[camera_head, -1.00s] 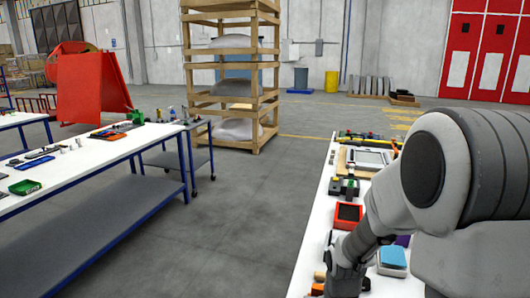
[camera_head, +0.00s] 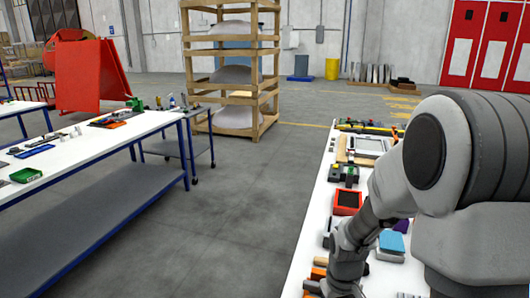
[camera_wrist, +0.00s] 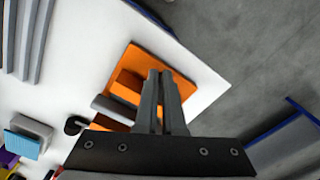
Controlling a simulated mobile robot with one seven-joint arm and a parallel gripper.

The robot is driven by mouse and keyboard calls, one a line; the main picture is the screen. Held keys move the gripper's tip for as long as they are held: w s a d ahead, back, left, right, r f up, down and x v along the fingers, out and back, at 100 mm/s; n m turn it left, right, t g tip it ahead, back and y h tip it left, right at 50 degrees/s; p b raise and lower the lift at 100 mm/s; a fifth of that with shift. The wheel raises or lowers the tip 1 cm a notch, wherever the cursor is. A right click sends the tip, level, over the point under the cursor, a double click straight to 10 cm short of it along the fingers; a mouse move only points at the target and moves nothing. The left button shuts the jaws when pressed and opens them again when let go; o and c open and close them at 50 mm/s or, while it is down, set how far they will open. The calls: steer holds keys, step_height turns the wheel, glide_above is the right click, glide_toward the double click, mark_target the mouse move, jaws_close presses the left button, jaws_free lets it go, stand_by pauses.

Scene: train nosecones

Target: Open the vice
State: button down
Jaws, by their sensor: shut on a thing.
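In the wrist view an orange block-shaped thing (camera_wrist: 128,84), which looks like the vice, lies near the corner of the white table. It has a raised orange part, a grey bar and a dark round knob at its left. My gripper (camera_wrist: 160,76) is over its right side, with its two grey fingers close together. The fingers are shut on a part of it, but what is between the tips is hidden. In the head view orange parts show at the bottom, left of my wrist, and the fingertips cannot be made out.
The white table (camera_wrist: 205,82) ends just right of the orange thing, with grey floor beyond. Grey bars and a blue block (camera_wrist: 28,134) lie to the left. In the head view a red box (camera_head: 347,201) stands farther along this table. A second table (camera_head: 95,150) is across the aisle.

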steer(key=shift+w+d+r, duration=0.1)
steer(key=shift+s+d, duration=0.1)
steer(key=shift+s, duration=0.15)
step_height(320, 180, up, 6)
steer(key=p, duration=0.4)
steer(key=shift+s+p, duration=0.15)
steer(key=shift+p, duration=0.2)
steer(key=shift+a+r+p, duration=0.4)
steer(key=shift+a+p, duration=0.05)
steer(key=shift+p, duration=0.7)
step_height(320, 180, down, 7)
steer(key=b, duration=0.5)
steer(key=shift+b, duration=0.35)
